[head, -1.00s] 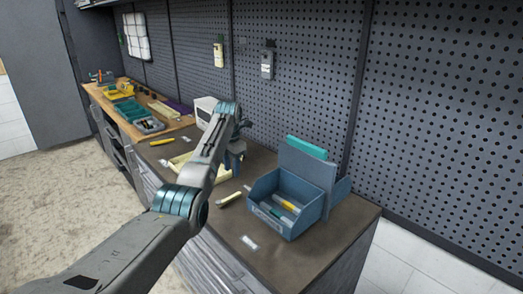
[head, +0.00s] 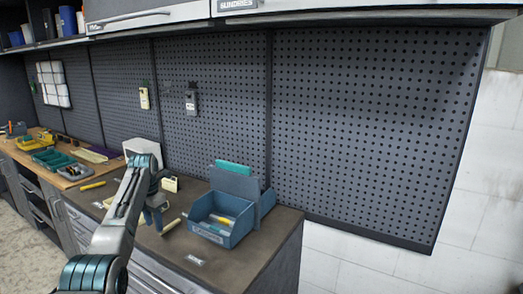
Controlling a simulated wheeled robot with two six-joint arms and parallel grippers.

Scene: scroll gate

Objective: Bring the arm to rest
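My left arm reaches in from the bottom left of the head view. Its gripper (head: 154,220) points down over the dark worktop (head: 254,250), left of the blue bin (head: 222,222). The fingers are small and partly hidden by my wrist, so I cannot tell whether they are open or shut. My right gripper is out of view.
The blue bin holds a few small items, with a teal-topped panel behind it. A white label (head: 194,260) lies near the front edge. A pale yellow object (head: 170,184) sits behind my wrist. Pegboard (head: 370,130) rises behind; overhead cabinets (head: 160,18) hang above.

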